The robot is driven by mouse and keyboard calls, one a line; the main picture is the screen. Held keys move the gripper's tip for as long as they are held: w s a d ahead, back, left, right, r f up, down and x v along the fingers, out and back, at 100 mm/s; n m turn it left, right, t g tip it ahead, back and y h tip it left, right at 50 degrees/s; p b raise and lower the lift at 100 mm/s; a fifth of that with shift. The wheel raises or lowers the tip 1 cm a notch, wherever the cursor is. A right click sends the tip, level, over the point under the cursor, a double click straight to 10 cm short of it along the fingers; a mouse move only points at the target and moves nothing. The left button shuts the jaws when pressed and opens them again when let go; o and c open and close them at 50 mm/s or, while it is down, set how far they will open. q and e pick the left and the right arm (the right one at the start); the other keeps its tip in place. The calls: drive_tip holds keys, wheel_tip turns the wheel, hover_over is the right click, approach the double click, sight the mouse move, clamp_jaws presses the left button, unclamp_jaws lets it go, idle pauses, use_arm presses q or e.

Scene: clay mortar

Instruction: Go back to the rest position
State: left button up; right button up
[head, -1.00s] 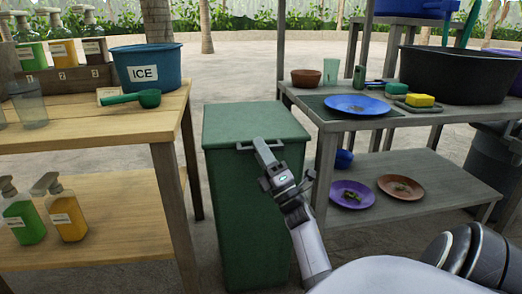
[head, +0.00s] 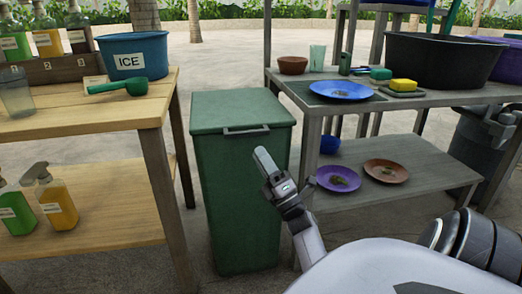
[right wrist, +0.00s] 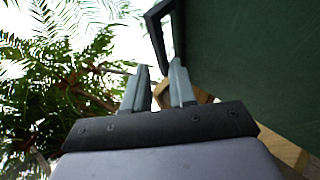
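My right gripper (head: 265,160) is in front of the green lidded bin (head: 235,195), below its handle (head: 246,131), and looks apart from it. In the right wrist view the two fingers (right wrist: 159,88) stand apart with nothing between them, so it is open and empty. The bin's dark handle (right wrist: 157,38) shows just beyond the fingertips there, beside the green bin wall (right wrist: 255,60). The bin's lid (head: 242,108) is down. My left gripper is in no view.
A wooden table (head: 140,110) at left bears a blue ICE bucket (head: 135,60) and a green scoop (head: 118,87). A grey shelf (head: 300,95) at right bears a blue plate (head: 340,90), a yellow sponge (head: 403,85) and a black tub (head: 440,60). Its lower board holds plates (head: 338,178).

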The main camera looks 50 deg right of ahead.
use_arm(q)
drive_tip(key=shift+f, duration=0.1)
use_arm(e)
drive_tip(key=shift+r, duration=0.1)
